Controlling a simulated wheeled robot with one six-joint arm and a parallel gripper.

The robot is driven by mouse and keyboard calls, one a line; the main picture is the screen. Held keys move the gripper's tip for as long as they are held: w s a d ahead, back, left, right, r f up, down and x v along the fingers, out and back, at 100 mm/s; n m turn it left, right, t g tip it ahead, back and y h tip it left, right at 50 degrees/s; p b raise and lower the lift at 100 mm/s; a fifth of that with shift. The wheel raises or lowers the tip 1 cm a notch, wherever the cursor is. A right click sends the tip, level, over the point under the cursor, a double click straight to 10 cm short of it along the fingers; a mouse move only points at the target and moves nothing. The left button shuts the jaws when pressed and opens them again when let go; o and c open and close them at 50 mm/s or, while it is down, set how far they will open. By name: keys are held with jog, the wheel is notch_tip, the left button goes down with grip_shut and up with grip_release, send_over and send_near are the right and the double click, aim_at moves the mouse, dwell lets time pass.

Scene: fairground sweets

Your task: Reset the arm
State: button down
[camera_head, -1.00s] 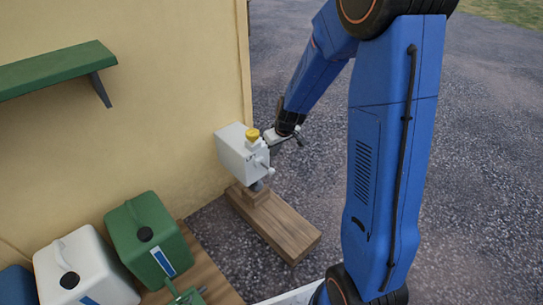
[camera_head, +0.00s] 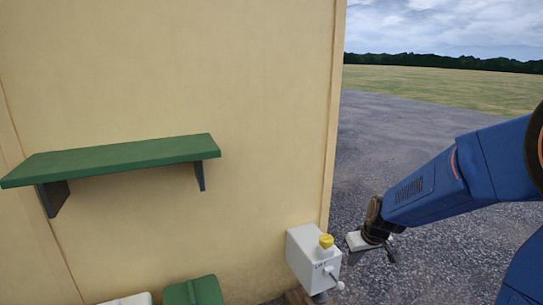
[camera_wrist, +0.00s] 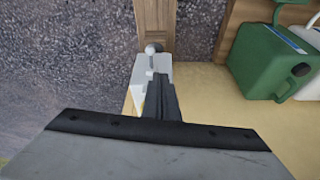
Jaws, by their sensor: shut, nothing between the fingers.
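My blue arm reaches in from the right in the head view. My gripper (camera_head: 388,256) is shut and empty, above the gravel and just right of the light grey box (camera_head: 303,254). In the wrist view my gripper's dark fingers (camera_wrist: 159,98) lie together, overlapping the same grey box (camera_wrist: 139,75) in the picture. I cannot tell the exact gap between them, and part of the box is hidden there.
A green shelf (camera_head: 120,156) juts from the cream wall (camera_head: 260,90). Green (camera_head: 194,292) and white (camera_head: 127,299) canisters stand below it. In the wrist view a wooden beam (camera_wrist: 155,20) runs behind the box. Open gravel (camera_head: 400,150) lies right of the wall.

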jog(key=s+r+m, duration=0.1)
jog(key=s+r, duration=0.3)
jog(key=s, duration=0.5)
jog(key=s+d+r+h, duration=0.1)
jog(key=s+r, duration=0.4)
jog(key=s, duration=0.5)
jog(key=s+d+r+m, duration=0.1)
jog(key=s+r, duration=0.3)
jog(key=s, duration=0.6)
jog(key=shift+r+m+t, duration=0.3)
